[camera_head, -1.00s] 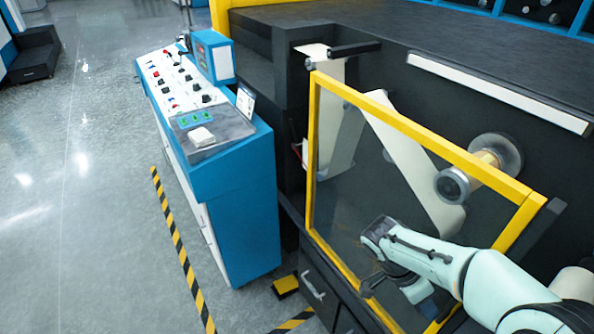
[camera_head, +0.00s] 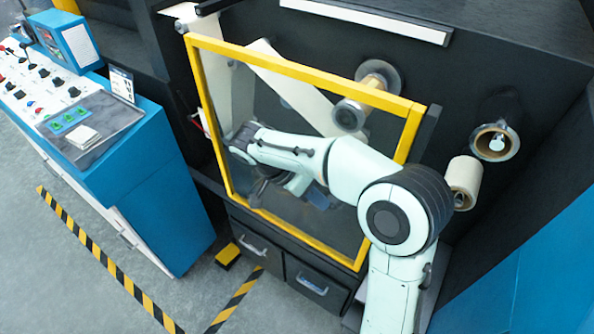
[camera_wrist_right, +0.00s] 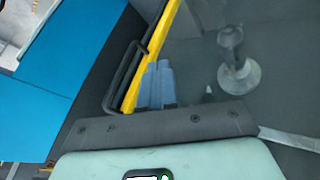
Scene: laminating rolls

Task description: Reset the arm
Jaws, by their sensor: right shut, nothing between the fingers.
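My right arm (camera_head: 360,171) comes in from the lower right of the head view, pale green with dark joints, bent in front of the yellow-framed clear door (camera_head: 301,73). My right gripper shows in the right wrist view as two blue-grey fingers (camera_wrist_right: 158,68) close together, with nothing between them. There the fingers are beside the yellow door edge (camera_wrist_right: 161,28) and the dark door handle (camera_wrist_right: 124,80). Whether they touch either is not clear. In the head view the fingers are largely hidden by the arm. My left gripper is not in view.
A blue and white control console (camera_head: 135,160) stands at left. Behind the door are a pale web (camera_head: 297,90) and a roll spindle (camera_head: 350,114); further rolls (camera_head: 495,141) project at right. Drawers (camera_head: 316,283) lie below. Open floor is at lower left, with striped tape (camera_head: 105,262).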

